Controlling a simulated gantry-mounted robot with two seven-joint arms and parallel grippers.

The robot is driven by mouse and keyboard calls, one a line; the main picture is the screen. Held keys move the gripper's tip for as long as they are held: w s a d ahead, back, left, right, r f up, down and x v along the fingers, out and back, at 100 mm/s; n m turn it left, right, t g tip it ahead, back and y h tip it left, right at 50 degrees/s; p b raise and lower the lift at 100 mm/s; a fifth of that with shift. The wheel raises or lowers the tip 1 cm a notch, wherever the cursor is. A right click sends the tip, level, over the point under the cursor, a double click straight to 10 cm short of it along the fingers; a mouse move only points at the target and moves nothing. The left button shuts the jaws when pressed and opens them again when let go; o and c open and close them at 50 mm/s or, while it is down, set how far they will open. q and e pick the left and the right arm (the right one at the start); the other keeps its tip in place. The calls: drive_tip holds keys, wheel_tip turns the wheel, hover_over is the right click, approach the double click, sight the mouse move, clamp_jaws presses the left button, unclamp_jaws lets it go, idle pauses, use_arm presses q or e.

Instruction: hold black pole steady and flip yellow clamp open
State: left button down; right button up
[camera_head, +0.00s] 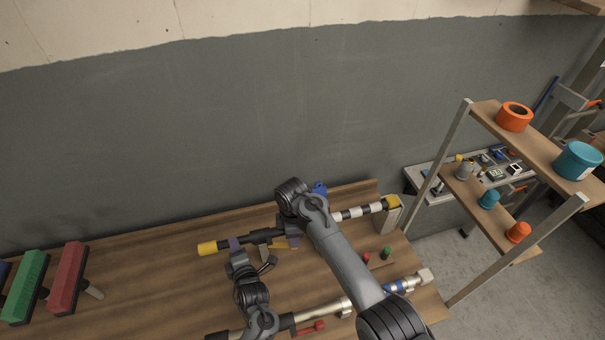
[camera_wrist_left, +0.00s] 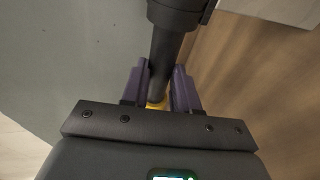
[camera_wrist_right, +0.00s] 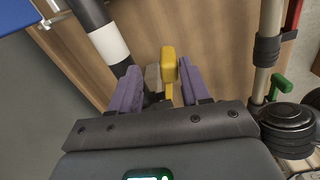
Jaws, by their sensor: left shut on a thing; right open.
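The black pole (camera_head: 262,236) lies along the back of the bench, with a yellow left end (camera_head: 207,248) and a black-and-white striped right part (camera_head: 362,211). My left gripper (camera_head: 235,243) is shut on the black pole near the yellow end. In the left wrist view, the pole (camera_wrist_left: 166,55) runs between the purple fingers (camera_wrist_left: 162,82). The yellow clamp (camera_wrist_right: 169,64) shows in the right wrist view, standing up between the open purple fingertips of my right gripper (camera_wrist_right: 160,80). I cannot tell if they touch it. In the head view my right arm partly hides that area.
A second pole (camera_head: 322,311) lies nearer the front, with a red lever (camera_head: 308,328). Red and green knobs (camera_head: 386,252) stand right of my right arm. Green (camera_head: 27,287) and red (camera_head: 68,278) blocks stand at left. A shelf (camera_head: 530,140) stands at right.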

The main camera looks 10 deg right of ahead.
drive_tip(key=w+d+r+n+y, duration=0.1)
drive_tip(key=w+d+r, duration=0.1)
drive_tip(key=r, duration=0.8)
drive_tip(key=w+d+r+n+y, duration=0.1)
drive_tip(key=w+d+r+n, duration=0.1)
drive_tip(key=r, duration=0.7)
drive_tip(key=shift+w+r+n+t, duration=0.3)
drive_tip(key=shift+w+r+t, duration=0.1)
drive_tip(key=shift+w, duration=0.5)
drive_tip(key=shift+c, duration=1.4)
drive_tip(key=s+a+f+m+h, duration=0.1)
drive_tip(key=s+a+f, duration=0.1)
drive_tip(key=f, duration=0.8)
drive_tip(key=s+a+f+h, duration=0.1)
drive_tip(key=s+a+f, duration=0.1)
drive_tip(key=f, duration=0.9)
drive_tip(key=shift+s+a+f+m+g, duration=0.15)
drive_tip(key=shift+s+a+m+g, duration=0.05)
drive_tip(key=shift+s+m+g, duration=0.2)
